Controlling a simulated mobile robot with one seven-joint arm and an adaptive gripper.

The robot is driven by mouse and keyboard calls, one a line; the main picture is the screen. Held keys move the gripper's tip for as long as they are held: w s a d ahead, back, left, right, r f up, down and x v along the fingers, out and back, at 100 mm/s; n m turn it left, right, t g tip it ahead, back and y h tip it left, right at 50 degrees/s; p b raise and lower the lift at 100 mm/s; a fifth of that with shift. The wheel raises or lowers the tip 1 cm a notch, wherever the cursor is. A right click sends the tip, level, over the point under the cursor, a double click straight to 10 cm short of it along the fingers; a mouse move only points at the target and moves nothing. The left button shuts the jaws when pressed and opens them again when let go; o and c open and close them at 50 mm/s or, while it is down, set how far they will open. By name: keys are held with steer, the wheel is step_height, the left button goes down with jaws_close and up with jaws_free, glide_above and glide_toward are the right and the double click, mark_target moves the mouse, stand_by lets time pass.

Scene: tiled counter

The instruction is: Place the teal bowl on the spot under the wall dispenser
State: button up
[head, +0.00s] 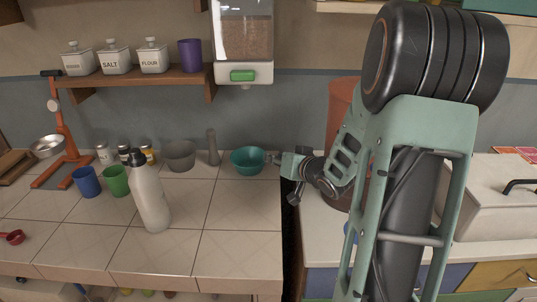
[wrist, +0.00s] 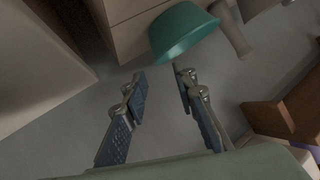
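The teal bowl (head: 248,161) stands upright at the back of the tiled counter, below the wall dispenser (head: 242,40) with its green front tab. A grey pestle stands to its left. My gripper (head: 276,159) is at the right side of the bowl in the head view. In the wrist view the two fingers (wrist: 158,80) are apart with nothing between them, and the bowl (wrist: 183,32) lies just beyond the fingertips. No finger clearly touches it. The spot on the counter shows no separate marking that I can see; the bowl may cover it.
The grey mortar (head: 179,155) and pestle (head: 212,148) stand left of the bowl. A white bottle (head: 150,192), blue cup (head: 87,181) and green cup (head: 116,180) are further left. A wooden shelf (head: 150,77) holds jars and a purple cup (head: 190,55).

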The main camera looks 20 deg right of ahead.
steer(key=shift+v, duration=1.3)
